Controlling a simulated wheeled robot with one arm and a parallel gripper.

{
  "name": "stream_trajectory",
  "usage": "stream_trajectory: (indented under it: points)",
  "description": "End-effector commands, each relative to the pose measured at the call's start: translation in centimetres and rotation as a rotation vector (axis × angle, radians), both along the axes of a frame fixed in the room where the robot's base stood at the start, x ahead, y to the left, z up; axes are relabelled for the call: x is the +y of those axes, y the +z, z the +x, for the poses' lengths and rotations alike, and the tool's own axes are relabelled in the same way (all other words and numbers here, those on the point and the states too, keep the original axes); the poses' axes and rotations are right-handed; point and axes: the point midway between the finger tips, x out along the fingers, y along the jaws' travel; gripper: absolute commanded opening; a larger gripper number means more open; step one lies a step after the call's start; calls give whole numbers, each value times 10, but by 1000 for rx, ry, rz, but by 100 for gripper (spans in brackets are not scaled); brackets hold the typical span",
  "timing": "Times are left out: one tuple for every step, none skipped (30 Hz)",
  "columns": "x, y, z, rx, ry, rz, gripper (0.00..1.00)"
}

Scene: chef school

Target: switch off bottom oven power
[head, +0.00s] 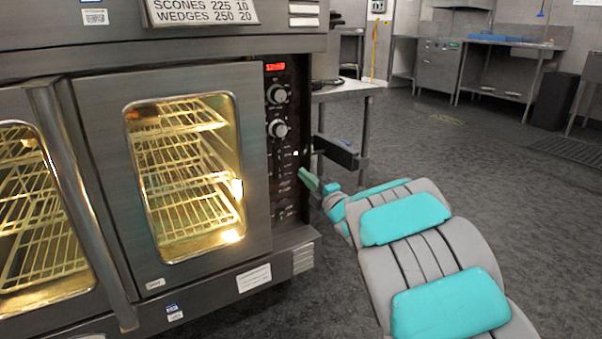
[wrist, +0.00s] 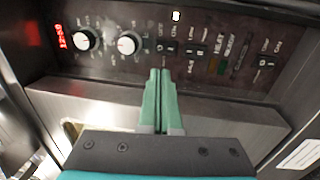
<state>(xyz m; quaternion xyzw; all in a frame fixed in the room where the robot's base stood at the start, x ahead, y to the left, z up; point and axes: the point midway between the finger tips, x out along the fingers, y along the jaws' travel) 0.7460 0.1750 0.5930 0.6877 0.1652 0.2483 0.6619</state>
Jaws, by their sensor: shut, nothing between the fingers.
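The bottom oven (head: 60,85) fills the left of the head view, its inside lit behind two glass doors. Its dark control panel (head: 284,215) is right of the doors, with a lit red display (head: 275,67), two knobs and several small switches. The wrist view shows the display (wrist: 60,36), the knobs (wrist: 129,43), and rocker switches (wrist: 170,47) beside them; another switch (wrist: 265,61) sits at the far right. Labels are too blurred to tell which is power. My gripper (head: 304,174) is shut and empty, its green fingertips (wrist: 160,72) close to the panel near the middle switches; contact is unclear.
A dark bracket (head: 340,153) juts out from the oven's right side, close to my gripper. A metal table (head: 352,88) stands behind it. The grey floor (head: 470,190) to the right is open. Sinks and counters (head: 500,42) line the back.

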Motion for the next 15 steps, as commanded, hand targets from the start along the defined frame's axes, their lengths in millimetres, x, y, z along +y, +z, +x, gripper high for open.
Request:
stream_trajectory:
  points:
    - [5, 0, 7, 0, 1, 2, 0]
    - [8, 0, 11, 1, 1, 2, 0]
    - [12, 1, 16, 0, 2, 1, 0]
    - [15, 2, 20, -1, 3, 2, 0]
    - [18, 3, 23, -1, 3, 2, 0]
    - [21, 4, 29, 0, 2, 1, 0]
    - [23, 5, 33, 0, 1, 1, 0]
    - [26, 6, 37, -1, 1, 2, 0]
    - [29, 6, 42, -2, 2, 2, 0]
    - [32, 6, 45, -1, 2, 3, 0]
    - [34, 6, 49, 0, 2, 2, 0]
    - [38, 6, 54, 1, 3, 1, 0]
    - [41, 7, 58, 0, 3, 1, 0]
    - [43, 8, 62, 0, 2, 0, 0]
    - [46, 10, 66, -1, 2, 0, 0]
